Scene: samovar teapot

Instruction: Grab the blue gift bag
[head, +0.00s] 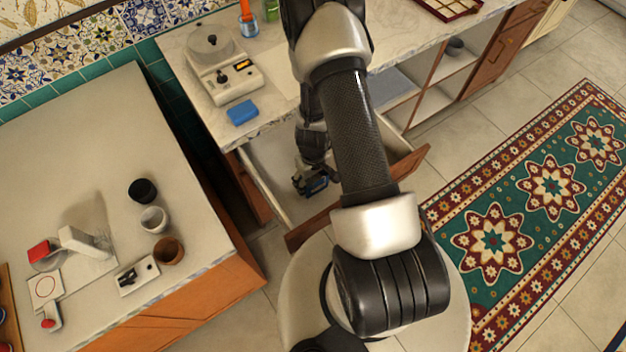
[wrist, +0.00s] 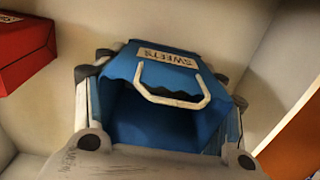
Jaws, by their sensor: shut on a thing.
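The blue gift bag (wrist: 168,120) has a white handle and a label reading "SWEETS" and fills the middle of the wrist view. My gripper (wrist: 160,95) has its two fingers against the left and right sides of the bag and is shut on it. In the head view my gripper (head: 312,180) is inside the open drawer (head: 268,165). Only a small dark blue patch shows there, and my arm hides much of the drawer.
A red box (wrist: 25,50) lies to the left of the bag in the wrist view. The drawer's front panel (head: 408,165) stands out from the counter. A blue sponge-like block (head: 242,112) and a white scale-like appliance (head: 222,70) are on the counter above.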

